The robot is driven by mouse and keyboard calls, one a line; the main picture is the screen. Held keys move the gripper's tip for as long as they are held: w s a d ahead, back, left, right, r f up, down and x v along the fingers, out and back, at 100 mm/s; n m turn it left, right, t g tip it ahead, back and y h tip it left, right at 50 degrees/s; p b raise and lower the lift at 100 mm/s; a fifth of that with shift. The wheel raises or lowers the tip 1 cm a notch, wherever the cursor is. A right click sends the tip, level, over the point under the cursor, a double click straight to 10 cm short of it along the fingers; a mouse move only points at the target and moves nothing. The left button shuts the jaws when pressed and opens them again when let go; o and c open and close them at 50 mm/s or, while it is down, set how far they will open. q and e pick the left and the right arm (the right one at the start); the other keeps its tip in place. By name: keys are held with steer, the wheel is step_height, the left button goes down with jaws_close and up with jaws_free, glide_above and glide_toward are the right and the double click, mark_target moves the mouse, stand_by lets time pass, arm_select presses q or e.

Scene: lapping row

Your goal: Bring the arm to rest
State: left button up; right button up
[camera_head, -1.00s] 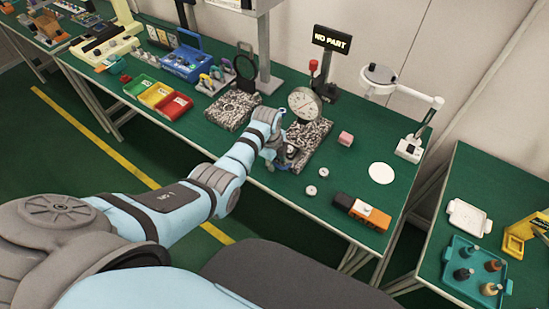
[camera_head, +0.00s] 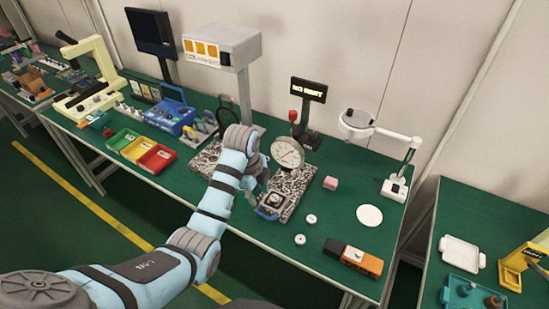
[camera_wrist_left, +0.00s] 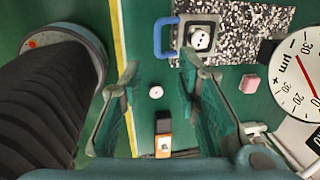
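My left arm reaches over the green bench from the left. My left gripper (camera_head: 260,184) is above the bench beside the speckled granite plate (camera_head: 292,189); in the left wrist view its two fingers (camera_wrist_left: 160,80) are spread wide with nothing held between them. A square metal fixture with a blue handle (camera_head: 271,204) rests on the plate's near end. It also shows in the left wrist view (camera_wrist_left: 185,38), beyond the fingertips and apart from them. A dial gauge (camera_head: 287,153) stands at the plate. My right gripper is not in view.
Two small white discs (camera_head: 311,218), a pink block (camera_head: 330,183), an orange-black box (camera_head: 354,258) and a white circle (camera_head: 369,215) lie to the right. A lamp (camera_head: 396,185) and a "NO PART" sign (camera_head: 308,90) stand behind. Red, yellow and green bins (camera_head: 140,150) are left.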

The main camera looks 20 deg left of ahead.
arm_select(q)
steer(key=s+f+n, duration=0.4)
steer(key=s+n, duration=0.1)
steer(key=s, duration=0.2)
steer(key=s+f+n, duration=0.4)
steer(key=s, duration=0.3)
steer(key=s+r+n+t+y, duration=0.1)
steer(key=s+r+n+t, duration=0.15)
steer(key=s+n, duration=0.95)
steer(key=s+a+f+m+g, duration=0.1)
steer(key=s+f, duration=0.1)
steer(key=f, duration=0.9)
steer(key=s+a+f+m+g, duration=0.1)
steer(key=s+f, duration=0.1)
steer(key=f, duration=0.8)
steer(key=s+f+g+b, duration=0.1)
steer(key=s+f, duration=1.1)
steer(key=s, duration=0.1)
steer(key=shift+s+a+f, duration=0.35)
steer(key=shift+s+a, duration=0.05)
